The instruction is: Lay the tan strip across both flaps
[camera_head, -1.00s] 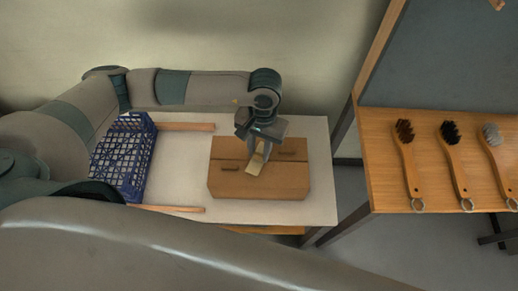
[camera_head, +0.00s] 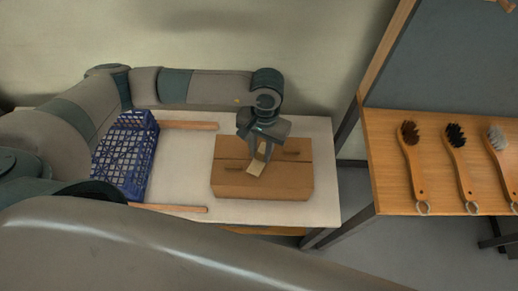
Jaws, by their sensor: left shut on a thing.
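A brown cardboard box (camera_head: 290,186) stands on the white table. Its two top flaps are folded shut, with a seam running left to right between them. My left gripper (camera_head: 262,150) is above the middle of the box, pointing down. It is shut on the tan strip (camera_head: 257,169), a short pale piece that hangs from the fingers, tilted, over the seam area. I cannot tell whether the strip touches the flaps. My right gripper is not in view.
A blue crate (camera_head: 126,155) stands on the white table (camera_head: 175,165) left of the box. Wooden strips (camera_head: 188,125) lie at the table's back and front. Several brushes (camera_head: 414,165) lie on a wooden table (camera_head: 390,185) at right.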

